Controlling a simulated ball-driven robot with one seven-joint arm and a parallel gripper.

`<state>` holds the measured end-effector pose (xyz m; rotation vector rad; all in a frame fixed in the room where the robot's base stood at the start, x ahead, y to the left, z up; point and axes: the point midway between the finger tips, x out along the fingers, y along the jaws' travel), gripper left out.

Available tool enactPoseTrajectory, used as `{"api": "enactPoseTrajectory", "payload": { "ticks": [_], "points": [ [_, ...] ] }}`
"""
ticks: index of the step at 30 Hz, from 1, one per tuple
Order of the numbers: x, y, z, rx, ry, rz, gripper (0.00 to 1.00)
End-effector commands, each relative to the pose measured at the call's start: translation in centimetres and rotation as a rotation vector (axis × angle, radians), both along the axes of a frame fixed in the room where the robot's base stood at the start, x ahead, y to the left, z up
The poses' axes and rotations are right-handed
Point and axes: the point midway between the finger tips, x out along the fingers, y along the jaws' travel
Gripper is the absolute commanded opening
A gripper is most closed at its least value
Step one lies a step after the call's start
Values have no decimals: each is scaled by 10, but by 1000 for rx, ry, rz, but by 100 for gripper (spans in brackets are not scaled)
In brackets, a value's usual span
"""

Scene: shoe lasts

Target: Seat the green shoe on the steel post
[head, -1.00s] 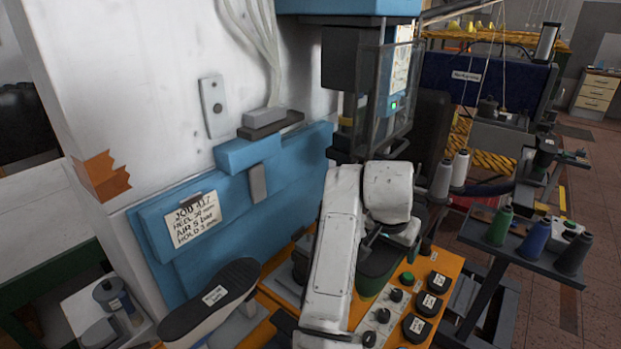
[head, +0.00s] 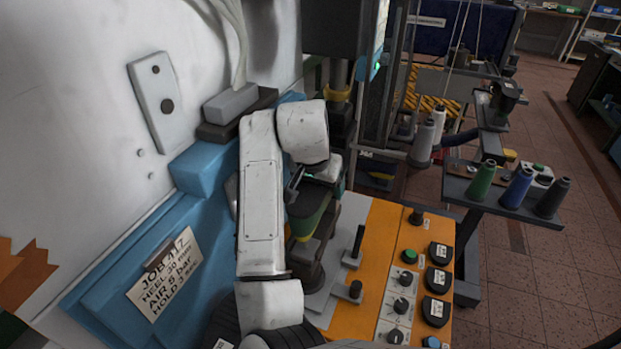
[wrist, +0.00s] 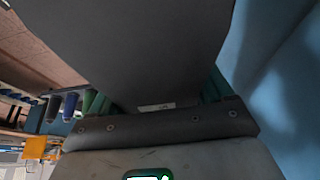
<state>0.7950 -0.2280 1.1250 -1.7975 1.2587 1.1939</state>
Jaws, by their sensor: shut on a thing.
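The green shoe (head: 311,212) hangs below my gripper (head: 306,183) in the head view, partly hidden behind my white arm. It is dark green with a paler yellowish edge. My gripper is shut on it, though the fingers are mostly covered. In the wrist view a wide dark grey surface fills the top, with green slivers of the shoe (wrist: 217,86) at its sides. A dark upright part with a round base (head: 311,278) stands just below the shoe; I cannot tell whether it is the steel post, or whether the shoe touches it.
An orange control panel (head: 368,228) with knobs and levers lies to the right. The blue machine body (head: 185,240) and white wall are close on the left. Thread spools (head: 482,181) stand on a shelf at the right. A machine head hangs above.

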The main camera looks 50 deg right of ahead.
Motion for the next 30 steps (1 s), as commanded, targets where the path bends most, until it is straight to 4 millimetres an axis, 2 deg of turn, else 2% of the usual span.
{"api": "enactPoseTrajectory", "payload": {
  "ticks": [8, 24, 30],
  "points": [
    [0, 0, -8, -2, -2, 0, 5],
    [0, 0, -47, -3, -2, 0, 5],
    [0, 0, -54, -3, -2, 0, 5]
  ]
}}
